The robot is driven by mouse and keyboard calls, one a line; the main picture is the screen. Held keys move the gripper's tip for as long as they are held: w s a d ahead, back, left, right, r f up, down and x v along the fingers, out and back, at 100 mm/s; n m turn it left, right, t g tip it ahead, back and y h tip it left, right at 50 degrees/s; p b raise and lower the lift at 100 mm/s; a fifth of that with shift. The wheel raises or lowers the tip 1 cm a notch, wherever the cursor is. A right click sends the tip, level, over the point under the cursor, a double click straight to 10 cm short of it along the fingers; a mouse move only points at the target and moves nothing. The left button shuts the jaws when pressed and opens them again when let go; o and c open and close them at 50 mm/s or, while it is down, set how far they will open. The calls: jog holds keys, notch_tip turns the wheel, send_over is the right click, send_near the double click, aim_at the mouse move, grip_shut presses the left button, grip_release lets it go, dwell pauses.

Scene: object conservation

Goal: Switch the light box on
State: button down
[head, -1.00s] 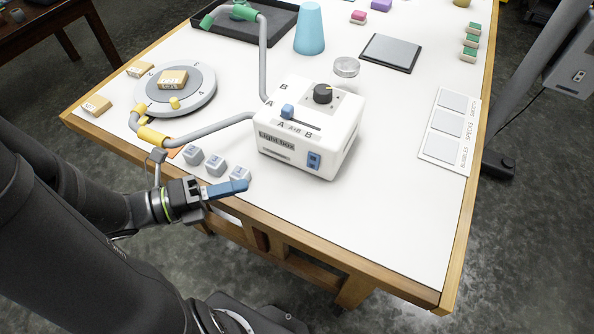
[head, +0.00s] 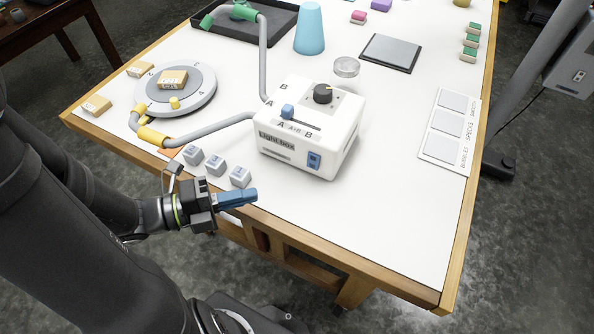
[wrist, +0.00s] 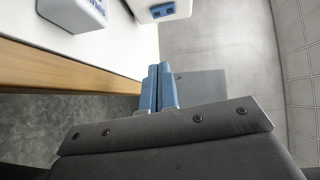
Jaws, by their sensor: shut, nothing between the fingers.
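The light box (head: 290,150) is a white box on the near part of the table. A blue rocker switch (head: 314,160) is on its front face at the right. Its top has a black knob (head: 323,94) and a blue slider (head: 288,111). My gripper (head: 254,194) has blue fingers, shut and empty, at the table's near edge, in front of and left of the switch and apart from the box. In the wrist view the shut fingers (wrist: 159,70) point up the picture, and the box corner (wrist: 172,10) with the blue switch (wrist: 163,9) shows at the top.
Several grey blocks (head: 216,165) stand close behind my gripper, left of the box. Grey tubes with a yellow joint (head: 152,136) run to the box from the left, beside a round dial plate (head: 200,97). The table right of the box is clear up to a white card (head: 440,146).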

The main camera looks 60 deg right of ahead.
aim_at(315, 169)
jog(key=x, duration=0.8)
jog(key=shift+s+d, duration=0.25)
jog(key=shift+s, duration=0.05)
jog(key=shift+d+f, duration=0.15)
jog(key=shift+d, duration=0.85)
jog(key=shift+d+f, duration=0.15)
jog(key=shift+d, duration=0.9)
jog(key=shift+d+f, duration=0.1)
jog(key=shift+d, duration=0.1)
